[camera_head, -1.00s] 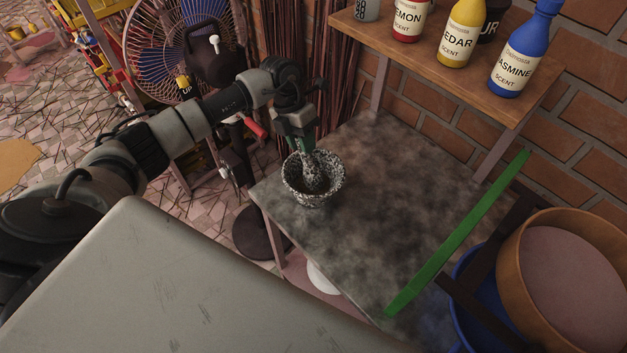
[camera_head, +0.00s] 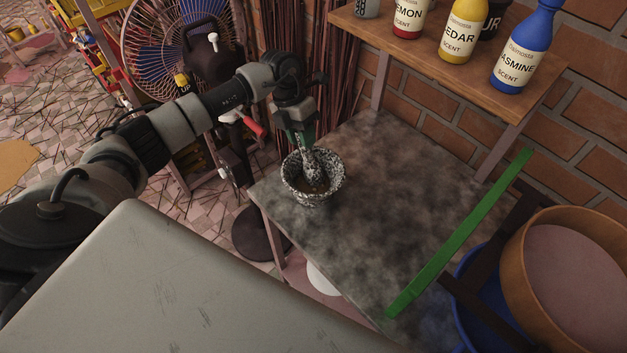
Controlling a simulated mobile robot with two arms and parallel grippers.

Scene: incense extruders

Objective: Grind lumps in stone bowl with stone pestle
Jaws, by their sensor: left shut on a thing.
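The speckled black-and-white stone bowl (camera_head: 314,197) stands upright on the dark stone-topped table, near its left edge. My left gripper (camera_head: 303,143) is above the bowl, pointing down, shut on the speckled stone pestle (camera_head: 312,168). The pestle is slightly tilted and its lower end is inside the bowl. Some brownish material (camera_head: 318,187) shows at the bottom of the bowl. Single lumps are too small to make out. My right gripper is not in view.
The table (camera_head: 390,180) is clear to the right of the bowl, up to a green strip (camera_head: 460,237). A wooden shelf (camera_head: 450,65) with scent bottles is above at the back. A round brown-rimmed container (camera_head: 516,262) stands at the right, a fan (camera_head: 180,50) behind left.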

